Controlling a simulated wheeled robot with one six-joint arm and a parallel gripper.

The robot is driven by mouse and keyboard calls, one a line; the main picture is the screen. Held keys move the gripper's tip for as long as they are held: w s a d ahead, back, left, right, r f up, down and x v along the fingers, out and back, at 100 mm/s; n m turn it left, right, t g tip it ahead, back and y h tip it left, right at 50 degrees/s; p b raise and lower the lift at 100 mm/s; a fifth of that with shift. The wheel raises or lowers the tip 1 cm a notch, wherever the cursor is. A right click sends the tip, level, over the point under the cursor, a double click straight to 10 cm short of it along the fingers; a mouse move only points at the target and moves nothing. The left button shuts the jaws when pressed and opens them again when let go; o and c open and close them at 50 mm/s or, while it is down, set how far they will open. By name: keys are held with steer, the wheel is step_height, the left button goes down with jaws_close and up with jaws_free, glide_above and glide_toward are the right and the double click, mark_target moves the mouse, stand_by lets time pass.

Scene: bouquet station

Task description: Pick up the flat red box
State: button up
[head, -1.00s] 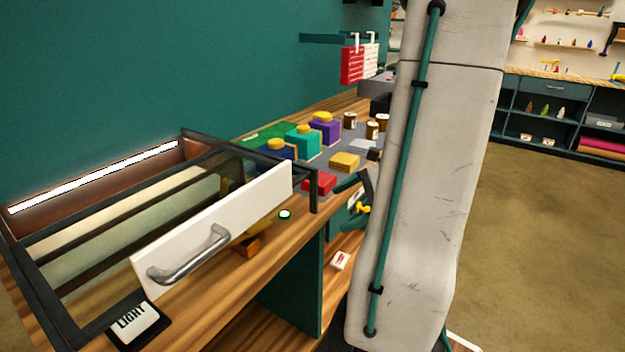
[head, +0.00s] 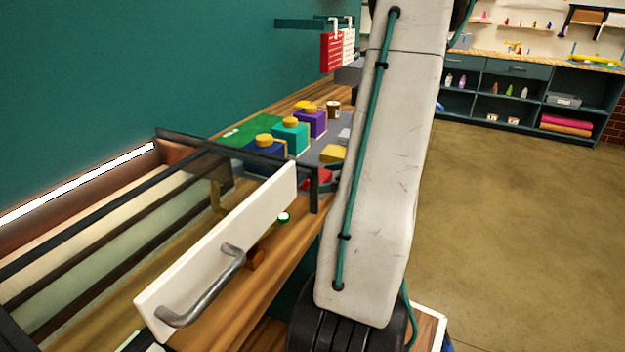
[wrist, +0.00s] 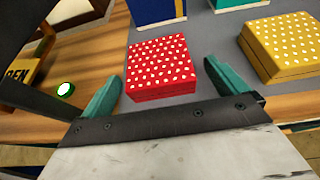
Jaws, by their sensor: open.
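The flat red box (wrist: 160,68) with white dots lies on the grey mat (wrist: 200,25) in the wrist view. My gripper (wrist: 166,82) is open, its two teal fingers on the near side of the box, one toward each side. The fingertips appear close to the box's near edge; I cannot tell whether they touch it. In the head view only part of the red box (head: 319,178) shows, behind the dark frame post and beside my arm. My gripper is mostly hidden there.
A flat yellow dotted box (wrist: 284,45) lies right of the red box. Blue (head: 264,156), teal (head: 291,137) and purple (head: 312,122) boxes with yellow tops stand behind. A white drawer front with handle (head: 225,250) and dark frame are at left.

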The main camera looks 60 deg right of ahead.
steer(key=shift+x, duration=1.15)
steer(key=c, duration=1.1)
steer(key=shift+c, duration=0.2)
